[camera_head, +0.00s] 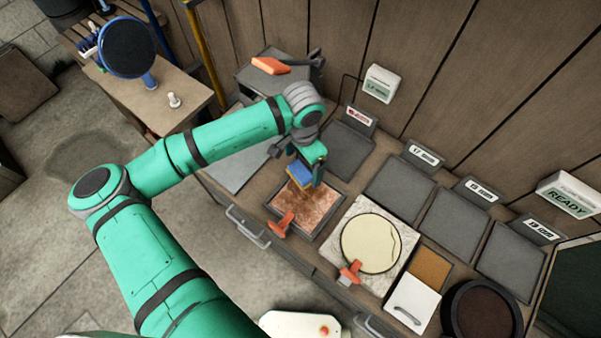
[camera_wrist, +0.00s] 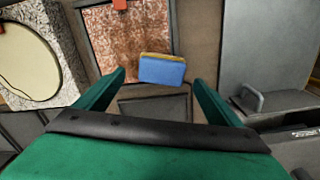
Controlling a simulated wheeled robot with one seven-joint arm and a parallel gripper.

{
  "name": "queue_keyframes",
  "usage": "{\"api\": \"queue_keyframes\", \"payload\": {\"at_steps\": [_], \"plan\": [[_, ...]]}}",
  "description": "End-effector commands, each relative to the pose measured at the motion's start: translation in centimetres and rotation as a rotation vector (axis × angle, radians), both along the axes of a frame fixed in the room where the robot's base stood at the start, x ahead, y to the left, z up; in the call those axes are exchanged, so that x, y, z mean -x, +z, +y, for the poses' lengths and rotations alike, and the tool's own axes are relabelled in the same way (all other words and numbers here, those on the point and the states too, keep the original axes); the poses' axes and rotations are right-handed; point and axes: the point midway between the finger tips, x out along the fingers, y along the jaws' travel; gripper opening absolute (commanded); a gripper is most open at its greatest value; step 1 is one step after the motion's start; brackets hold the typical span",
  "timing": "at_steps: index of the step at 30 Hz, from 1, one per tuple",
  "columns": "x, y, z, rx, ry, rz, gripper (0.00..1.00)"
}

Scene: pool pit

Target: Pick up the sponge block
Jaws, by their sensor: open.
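The sponge block (camera_head: 300,173) is blue with a yellow-tan layer. In the camera_head view it shows at the far edge of a tray with a rust-brown plate (camera_head: 306,208), just below my gripper (camera_head: 312,163). In the camera_wrist view the sponge block (camera_wrist: 162,71) overlaps the corner of the rusty plate (camera_wrist: 128,40). My gripper (camera_wrist: 158,78) is open, one finger to the left of the sponge block and one to the right. The sponge block appears just beyond the fingertips, with no visible contact. Its exact height gap to them cannot be told.
An orange-handled tool (camera_head: 281,224) sits at the tray's near edge. A stone slab (camera_head: 403,238) with a pale disc (camera_head: 371,243) lies to the right. Several grey trays (camera_head: 401,190) line the wall. A metal box (camera_head: 250,72) stands behind my arm.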

Motion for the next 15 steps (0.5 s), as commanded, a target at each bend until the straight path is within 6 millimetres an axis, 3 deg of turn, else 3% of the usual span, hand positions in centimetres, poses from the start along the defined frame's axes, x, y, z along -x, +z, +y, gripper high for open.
{"api": "queue_keyframes", "payload": {"at_steps": [9,15], "plan": [[-0.1,-4.0,0.1,0.001,0.000,0.002,0.88],[-0.2,-4.8,0.1,0.000,-0.001,0.000,0.88]]}}
